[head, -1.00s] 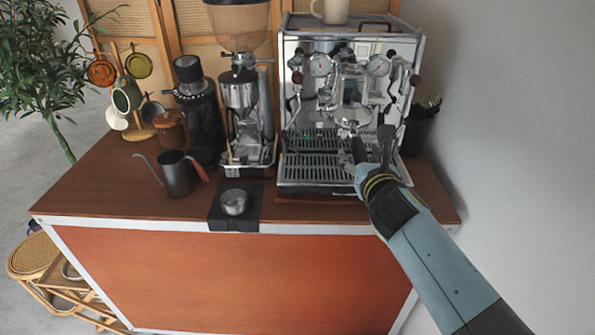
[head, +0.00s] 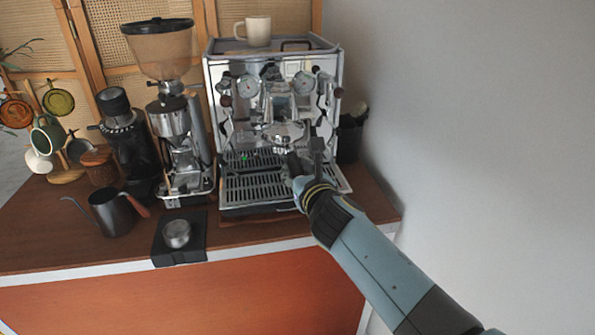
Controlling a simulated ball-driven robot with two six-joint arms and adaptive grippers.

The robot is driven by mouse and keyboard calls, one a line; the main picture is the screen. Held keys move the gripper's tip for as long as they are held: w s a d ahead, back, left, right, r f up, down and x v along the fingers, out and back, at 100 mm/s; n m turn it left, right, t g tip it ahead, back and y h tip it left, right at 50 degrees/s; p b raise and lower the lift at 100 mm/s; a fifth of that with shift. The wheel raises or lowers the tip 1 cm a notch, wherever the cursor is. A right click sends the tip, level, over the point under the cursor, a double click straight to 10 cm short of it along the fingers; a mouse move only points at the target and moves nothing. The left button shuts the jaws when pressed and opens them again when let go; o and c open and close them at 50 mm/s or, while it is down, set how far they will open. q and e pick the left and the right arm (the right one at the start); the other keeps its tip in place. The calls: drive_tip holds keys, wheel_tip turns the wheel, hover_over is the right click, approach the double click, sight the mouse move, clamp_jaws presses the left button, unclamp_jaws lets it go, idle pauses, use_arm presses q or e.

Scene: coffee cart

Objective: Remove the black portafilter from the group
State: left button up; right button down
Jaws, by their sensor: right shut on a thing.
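The black portafilter (head: 293,162) sits at the group of the chrome espresso machine (head: 222,105), its dark handle pointing toward me. Its metal head is under the group, partly hidden. My right gripper (head: 304,160) reaches in from the lower right and is shut on the portafilter handle, above the drip tray (head: 245,186). I cannot tell whether the portafilter is still locked in the group. My left gripper is not in view.
A grinder with a bean hopper (head: 160,50) and a black grinder (head: 130,145) stand left of the machine. A cup (head: 259,32) stands on the machine. The wall is close on the right.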

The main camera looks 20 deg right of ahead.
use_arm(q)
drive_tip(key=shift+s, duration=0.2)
use_arm(e)
drive_tip(key=shift+r, duration=0.1)
drive_tip(key=shift+w+r, duration=0.1)
drive_tip(key=shift+r, duration=0.05)
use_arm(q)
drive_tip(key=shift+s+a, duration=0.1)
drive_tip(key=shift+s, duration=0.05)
use_arm(e)
drive_tip(key=shift+r, duration=0.1)
drive_tip(key=shift+r+g, duration=0.2)
drive_tip(key=shift+g, duration=0.1)
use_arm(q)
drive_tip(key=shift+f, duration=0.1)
use_arm(e)
drive_tip(key=shift+f, duration=0.1)
